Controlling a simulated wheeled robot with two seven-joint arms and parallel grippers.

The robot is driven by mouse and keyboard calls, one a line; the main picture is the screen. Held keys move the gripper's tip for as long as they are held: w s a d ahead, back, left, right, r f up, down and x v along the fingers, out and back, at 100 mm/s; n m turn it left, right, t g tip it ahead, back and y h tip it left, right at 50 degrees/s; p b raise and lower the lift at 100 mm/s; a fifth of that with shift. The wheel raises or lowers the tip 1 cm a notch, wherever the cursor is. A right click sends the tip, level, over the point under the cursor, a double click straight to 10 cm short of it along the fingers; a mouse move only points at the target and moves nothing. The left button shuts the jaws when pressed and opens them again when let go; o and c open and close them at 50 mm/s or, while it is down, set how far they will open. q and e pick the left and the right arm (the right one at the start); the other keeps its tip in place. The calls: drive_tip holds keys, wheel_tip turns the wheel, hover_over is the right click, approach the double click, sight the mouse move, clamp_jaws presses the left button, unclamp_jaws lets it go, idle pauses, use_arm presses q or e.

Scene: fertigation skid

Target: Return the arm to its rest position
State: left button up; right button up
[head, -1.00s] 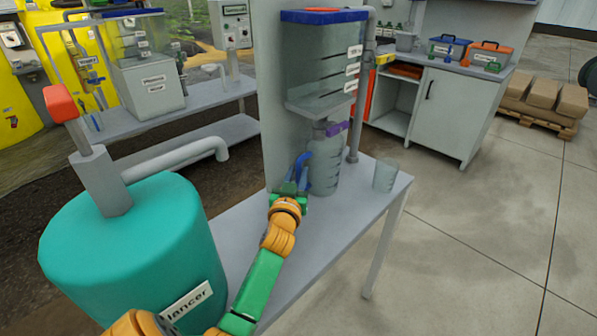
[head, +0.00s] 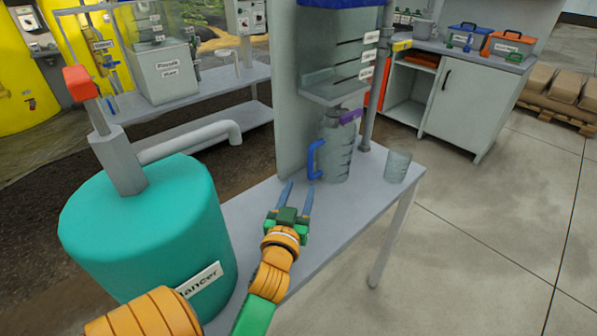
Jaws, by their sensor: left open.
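My left gripper (head: 298,198) is open and empty over the grey bench (head: 345,228). Its two blue fingers point toward a clear ribbed jug (head: 336,150) with a blue handle (head: 315,160). The fingers are apart from the handle, a little in front of it. The jug stands upright on the bench under a clear graduated tank (head: 335,60). A purple valve lever (head: 350,116) is by the jug's top. My right gripper is not in view.
A teal tank (head: 145,235) with a red-handled post (head: 80,84) stands left of my arm. A clear cup (head: 397,165) stands at the bench's right end. A grey cabinet (head: 463,105) is behind. The floor (head: 470,260) at right is clear.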

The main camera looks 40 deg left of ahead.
use_arm(q)
drive_tip(key=shift+s+d, duration=0.15)
drive_tip(key=shift+s, duration=0.15)
